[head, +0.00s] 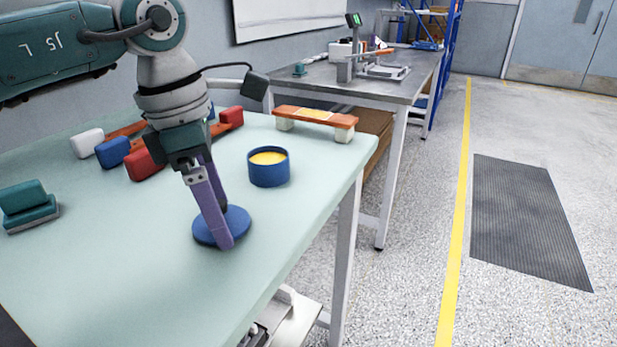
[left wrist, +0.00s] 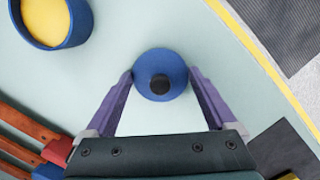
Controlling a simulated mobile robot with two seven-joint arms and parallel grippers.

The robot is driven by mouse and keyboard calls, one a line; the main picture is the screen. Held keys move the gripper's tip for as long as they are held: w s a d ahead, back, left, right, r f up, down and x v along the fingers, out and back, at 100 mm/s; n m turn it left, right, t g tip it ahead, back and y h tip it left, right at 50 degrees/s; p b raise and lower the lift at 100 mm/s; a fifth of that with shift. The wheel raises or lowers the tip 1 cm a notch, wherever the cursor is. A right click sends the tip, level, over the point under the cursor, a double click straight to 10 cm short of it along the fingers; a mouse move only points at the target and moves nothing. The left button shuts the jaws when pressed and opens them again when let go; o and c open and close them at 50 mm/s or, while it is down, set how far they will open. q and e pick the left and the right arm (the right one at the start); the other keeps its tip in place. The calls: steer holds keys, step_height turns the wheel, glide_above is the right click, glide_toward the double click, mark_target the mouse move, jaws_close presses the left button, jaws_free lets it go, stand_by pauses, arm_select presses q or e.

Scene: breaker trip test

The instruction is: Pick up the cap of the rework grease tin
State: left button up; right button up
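The cap is a blue disc (head: 240,222) lying flat on the pale green table. A dark round knob stands at its middle in the left wrist view, where the cap (left wrist: 160,58) sits between my fingertips. My left gripper (head: 223,225) points down over the cap with its purple fingers spread, one on each side near the rim. The left gripper (left wrist: 161,76) has a clear gap between each finger and the knob. I cannot tell whether the fingertips touch the rim. The blue grease tin (head: 268,176) stands uncapped behind the cap, showing yellow grease. My right gripper is not in view.
Red, blue and white blocks with orange bars (head: 143,164) lie at the back left. An orange-topped bridge piece (head: 315,117) stands near the table's far right edge. A teal block (head: 27,205) lies at left. The table front is clear.

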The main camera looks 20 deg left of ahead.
arm_select(q)
steer(key=c, duration=0.5)
steer(key=shift+r, duration=0.15)
